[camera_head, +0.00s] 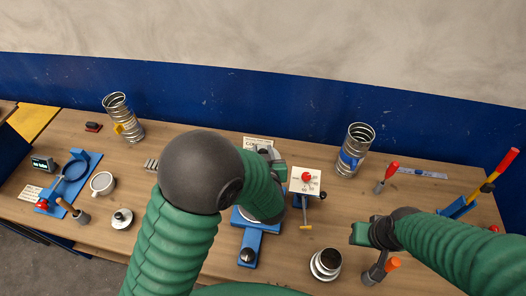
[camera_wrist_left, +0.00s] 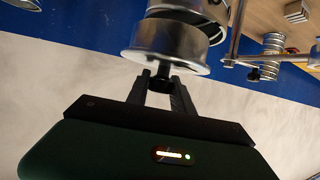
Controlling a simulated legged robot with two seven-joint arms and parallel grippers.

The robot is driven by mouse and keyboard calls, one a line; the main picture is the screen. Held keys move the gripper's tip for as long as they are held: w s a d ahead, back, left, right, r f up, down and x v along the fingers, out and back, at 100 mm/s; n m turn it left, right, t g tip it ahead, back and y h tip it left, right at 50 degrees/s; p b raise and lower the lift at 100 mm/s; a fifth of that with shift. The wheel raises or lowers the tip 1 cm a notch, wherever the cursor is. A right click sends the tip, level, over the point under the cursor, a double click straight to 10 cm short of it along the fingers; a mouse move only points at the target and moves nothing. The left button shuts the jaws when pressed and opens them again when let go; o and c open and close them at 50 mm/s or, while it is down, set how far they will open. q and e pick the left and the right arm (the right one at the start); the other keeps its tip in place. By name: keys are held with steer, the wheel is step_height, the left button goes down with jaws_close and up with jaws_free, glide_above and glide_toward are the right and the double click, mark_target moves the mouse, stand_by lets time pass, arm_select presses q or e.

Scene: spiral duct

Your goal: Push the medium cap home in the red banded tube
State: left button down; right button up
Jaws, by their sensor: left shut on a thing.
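In the left wrist view my left gripper (camera_wrist_left: 163,84) is shut on the dark knob of a shiny metal cap (camera_wrist_left: 165,48). The cap sits against or just before a metal cylinder (camera_wrist_left: 182,8); I cannot tell how far in it is. No red band shows on this cylinder. In the head view my left arm hides the fingertips and most of the blue stand (camera_head: 248,244) below them. My right gripper (camera_head: 361,234) is over the right part of the bench, its fingers not clear.
A yellow-marked spiral tube (camera_head: 117,106) stands at back left, a blue-marked one (camera_head: 359,138) at back right. A red-knobbed box (camera_head: 306,181) stands mid-bench.

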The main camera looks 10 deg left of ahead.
arm_select(q)
steer(key=shift+a, duration=0.75)
steer(key=shift+a+f, duration=0.1)
steer(key=shift+a, duration=0.1)
steer(key=shift+w+d, duration=0.1)
steer(key=shift+d, duration=0.2)
arm_select(e)
steer(key=shift+w+a+f, duration=0.1)
steer(key=shift+f, duration=0.05)
arm_select(q)
steer(key=shift+a+f+b, duration=0.3)
steer(key=shift+f+b, duration=0.25)
steer(key=shift+b, duration=0.1)
arm_select(e)
steer(key=shift+a+f, duration=0.35)
steer(key=shift+f, duration=0.15)
arm_select(q)
steer(key=shift+f, duration=0.2)
arm_select(e)
steer(key=shift+f, duration=0.15)
arm_select(q)
steer(key=shift+d+f+b, duration=0.2)
steer(key=shift+f+b, duration=0.1)
steer(key=shift+b, duration=0.15)
arm_select(e)
steer(key=shift+d+f, duration=0.2)
steer(key=shift+f, duration=0.1)
